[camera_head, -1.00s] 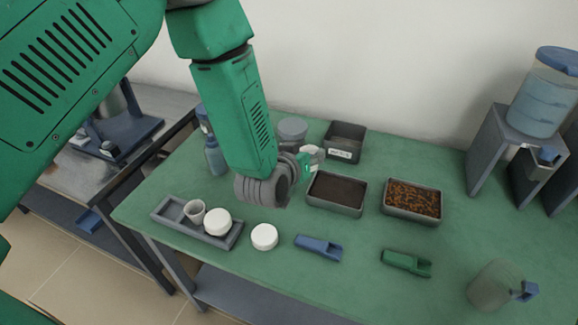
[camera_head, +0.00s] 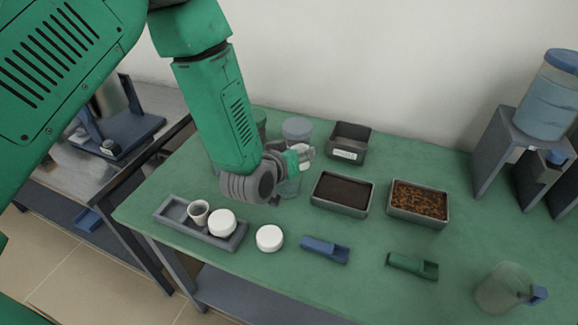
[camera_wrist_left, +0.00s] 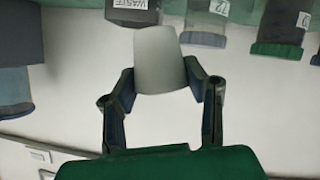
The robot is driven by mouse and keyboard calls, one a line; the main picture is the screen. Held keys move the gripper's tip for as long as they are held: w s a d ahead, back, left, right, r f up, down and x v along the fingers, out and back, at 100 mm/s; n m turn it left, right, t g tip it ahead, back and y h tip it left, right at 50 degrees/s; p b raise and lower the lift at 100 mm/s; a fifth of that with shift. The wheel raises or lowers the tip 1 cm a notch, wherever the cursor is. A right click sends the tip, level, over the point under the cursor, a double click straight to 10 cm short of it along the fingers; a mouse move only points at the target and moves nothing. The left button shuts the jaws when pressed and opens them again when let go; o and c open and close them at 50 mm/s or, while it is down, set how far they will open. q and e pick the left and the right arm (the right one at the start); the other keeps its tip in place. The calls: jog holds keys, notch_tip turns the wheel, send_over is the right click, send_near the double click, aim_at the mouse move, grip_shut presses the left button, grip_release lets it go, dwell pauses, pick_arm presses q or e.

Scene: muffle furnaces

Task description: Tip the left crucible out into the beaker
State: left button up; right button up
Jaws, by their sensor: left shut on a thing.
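My left gripper (camera_head: 302,158) is shut on a pale, tapering crucible (camera_wrist_left: 160,60), which fills the gap between its fingers in the left wrist view. In the head view the gripper is above the back part of the green table, and the crucible is only a small white patch. Another small open crucible (camera_head: 197,213) stands in the grey tray at the left, next to a white round lidded piece (camera_head: 222,223). My right gripper is not in view.
A dark-filled bin (camera_head: 342,193) and a brown-filled bin (camera_head: 419,203) stand to the right. A jug (camera_head: 500,288) stands front right.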

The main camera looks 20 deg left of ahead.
pick_arm(q)
jog(key=shift+a, duration=0.35)
jog(key=shift+d, duration=0.4)
jog(key=shift+d+r, duration=0.15)
jog(key=shift+d, duration=1)
jog(key=shift+a, duration=0.4)
jog(key=shift+h, duration=0.3)
jog(key=shift+d+n, duration=0.25)
jog(key=shift+n, duration=0.05)
jog(key=shift+a, duration=0.1)
jog(key=shift+b, duration=0.3)
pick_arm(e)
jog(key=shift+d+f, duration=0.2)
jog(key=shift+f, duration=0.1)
pick_arm(q)
jog(key=shift+a, duration=0.45)
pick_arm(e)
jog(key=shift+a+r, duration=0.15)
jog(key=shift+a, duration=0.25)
pick_arm(q)
jog(key=shift+d+n, duration=0.1)
jog(key=shift+n, duration=0.2)
